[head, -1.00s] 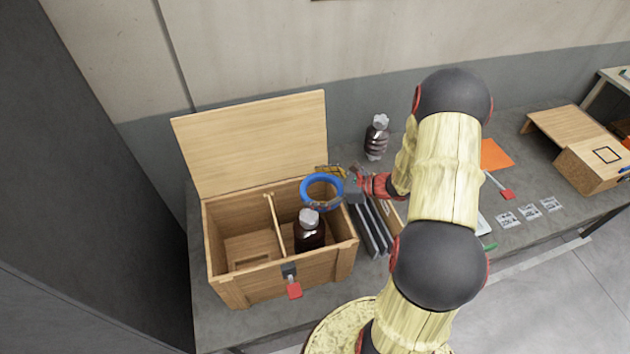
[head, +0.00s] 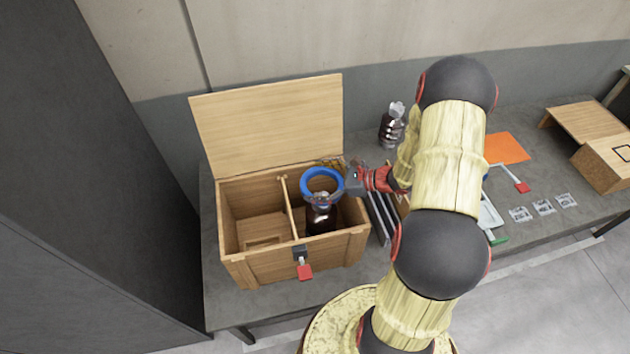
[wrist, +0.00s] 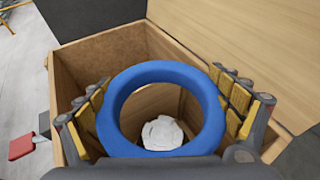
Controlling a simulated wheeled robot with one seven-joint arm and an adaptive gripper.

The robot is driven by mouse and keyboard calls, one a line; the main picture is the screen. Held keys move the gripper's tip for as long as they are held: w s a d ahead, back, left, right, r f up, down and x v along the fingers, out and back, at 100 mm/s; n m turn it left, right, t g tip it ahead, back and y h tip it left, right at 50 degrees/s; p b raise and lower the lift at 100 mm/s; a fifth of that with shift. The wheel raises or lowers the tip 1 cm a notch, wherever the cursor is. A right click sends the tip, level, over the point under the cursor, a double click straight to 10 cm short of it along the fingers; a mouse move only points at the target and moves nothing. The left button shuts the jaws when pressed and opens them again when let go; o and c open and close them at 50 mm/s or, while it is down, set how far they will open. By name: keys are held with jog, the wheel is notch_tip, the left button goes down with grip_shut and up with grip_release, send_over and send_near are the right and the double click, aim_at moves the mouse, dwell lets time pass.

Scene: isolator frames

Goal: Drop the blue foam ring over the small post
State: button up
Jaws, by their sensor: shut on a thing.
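The blue foam ring (head: 308,178) is held above the right compartment of the open wooden crate (head: 250,271). My gripper (head: 330,182) is shut on the ring, with a finger on each side of it in the wrist view (wrist: 160,97). A dark bottle-like thing (head: 320,220) with a pale crumpled top stands upright in that compartment. Its pale top (wrist: 162,132) shows through the ring's hole in the wrist view, low in the opening. I cannot tell whether the ring is around it or only above it. No other thing that looks like a small post is clear.
The crate's lid (head: 270,123) stands open behind, and a divider (head: 289,205) splits its inside. A red tag (head: 305,271) hangs at its front. Dark upright slabs (head: 381,218) stand right of the crate. Another dark bottle (head: 391,128) stands behind them. The left compartment looks mostly empty.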

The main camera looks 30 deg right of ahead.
jog(key=shift+f+b, duration=1.8)
jog(key=shift+f, duration=0.9)
jog(key=o, duration=0.7)
jog(key=shift+d, duration=0.1)
jog(key=v, duration=1.1)
jog(key=shift+s+d+r, duration=0.15)
jog(key=shift+s+d, duration=0.05)
jog(key=shift+s, duration=0.15)
